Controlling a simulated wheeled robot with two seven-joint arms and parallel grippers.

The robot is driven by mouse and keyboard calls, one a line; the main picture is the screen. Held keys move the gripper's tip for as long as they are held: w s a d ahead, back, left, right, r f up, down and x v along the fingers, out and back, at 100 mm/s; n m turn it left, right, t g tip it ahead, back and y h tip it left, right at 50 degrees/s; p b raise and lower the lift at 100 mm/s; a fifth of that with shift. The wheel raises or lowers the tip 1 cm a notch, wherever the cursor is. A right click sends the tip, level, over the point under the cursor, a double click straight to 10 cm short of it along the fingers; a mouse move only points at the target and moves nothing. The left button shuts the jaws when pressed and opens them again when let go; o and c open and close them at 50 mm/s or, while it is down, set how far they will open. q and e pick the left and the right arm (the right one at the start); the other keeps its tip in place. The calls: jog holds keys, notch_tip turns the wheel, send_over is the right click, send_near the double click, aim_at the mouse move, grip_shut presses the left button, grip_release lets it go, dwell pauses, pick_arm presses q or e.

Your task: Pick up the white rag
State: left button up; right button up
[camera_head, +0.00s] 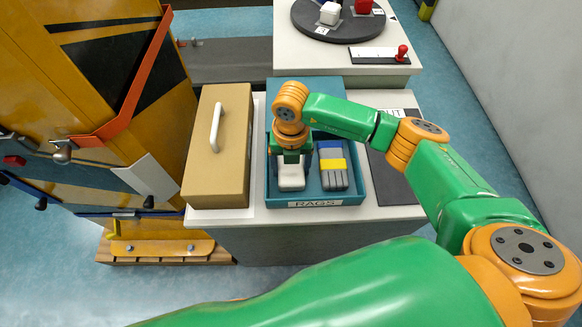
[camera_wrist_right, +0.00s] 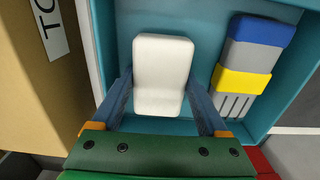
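The white rag (camera_head: 291,179) is a small rounded block in the blue tray labelled RAGS (camera_head: 315,203). It also shows at the centre of the right wrist view (camera_wrist_right: 163,62). My right gripper (camera_head: 291,166) is over the tray, pointing down at the rag. In the right wrist view its two fingers (camera_wrist_right: 160,88) are spread, one on each side of the rag's near part. Narrow gaps seem to show beside the rag; contact is hard to judge. The gripper hides part of the rag in the head view. My left gripper is not in view.
A grey, yellow and blue item (camera_head: 333,170) lies right of the rag in the tray. A tan box with a white handle (camera_head: 203,165) stands close on the left. A dark mat (camera_head: 395,180) is on the right. A round turntable (camera_head: 338,25) stands behind.

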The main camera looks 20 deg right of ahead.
aim_at(291, 168)
jog(key=c, duration=0.5)
jog(key=shift+w+r, duration=0.1)
jog(key=shift+r, duration=0.25)
jog(key=r, duration=0.3)
jog(key=shift+s, duration=0.3)
jog(key=s+r, duration=0.2)
jog(key=s+a+r+b, duration=0.1)
jog(key=s+r, duration=0.1)
jog(key=shift+r, duration=0.35)
jog(key=s+a+r, duration=0.1)
jog(key=s+r, duration=0.3)
jog(key=s, duration=0.5)
jog(key=shift+s+a+r+b, duration=0.15)
jog(key=shift+a+r+b, duration=0.15)
jog(key=shift+b, duration=0.1)
